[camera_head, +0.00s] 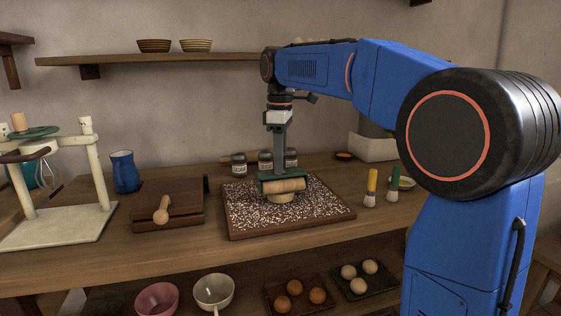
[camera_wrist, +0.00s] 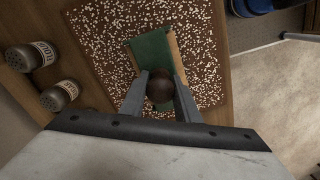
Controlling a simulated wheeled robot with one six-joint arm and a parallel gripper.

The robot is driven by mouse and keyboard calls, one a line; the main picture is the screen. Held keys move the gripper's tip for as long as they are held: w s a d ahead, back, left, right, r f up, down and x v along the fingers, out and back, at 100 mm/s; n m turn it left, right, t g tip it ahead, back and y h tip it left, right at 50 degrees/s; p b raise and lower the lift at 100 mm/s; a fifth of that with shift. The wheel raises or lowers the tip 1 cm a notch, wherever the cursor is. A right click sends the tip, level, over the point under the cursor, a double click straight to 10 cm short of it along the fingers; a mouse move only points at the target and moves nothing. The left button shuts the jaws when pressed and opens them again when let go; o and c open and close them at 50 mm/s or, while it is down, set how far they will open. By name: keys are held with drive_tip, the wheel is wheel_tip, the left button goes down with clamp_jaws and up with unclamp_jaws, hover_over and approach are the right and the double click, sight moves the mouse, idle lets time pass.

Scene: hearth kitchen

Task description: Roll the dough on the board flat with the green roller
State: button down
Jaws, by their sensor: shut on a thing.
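My gripper (camera_head: 279,168) points straight down over the board and is shut on the handle of the green roller (camera_head: 269,178). The roller has a green frame and a pale wooden cylinder. In the wrist view its green frame (camera_wrist: 152,52) lies beyond my fingers (camera_wrist: 160,88), with a round brown knob between them. The dough (camera_head: 281,197) is a small pale, thick disc on the flour-speckled brown board (camera_head: 330,207). The roller sits right over the dough and appears to touch its top. In the wrist view the roller hides the dough.
Labelled jars (camera_head: 239,164) stand behind the board. Yellow-handled (camera_head: 371,186) and green-handled (camera_head: 394,184) brushes stand to its right. A wooden block with a mallet (camera_head: 162,212) and a blue jug (camera_head: 125,172) are to the left. Bowls and trays sit on the lower shelf.

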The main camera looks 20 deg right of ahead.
drive_tip(key=shift+w+f, duration=0.15)
drive_tip(key=shift+w, duration=0.45)
drive_tip(key=shift+s, duration=0.15)
drive_tip(key=shift+s, duration=0.75)
drive_tip(key=shift+w, duration=0.15)
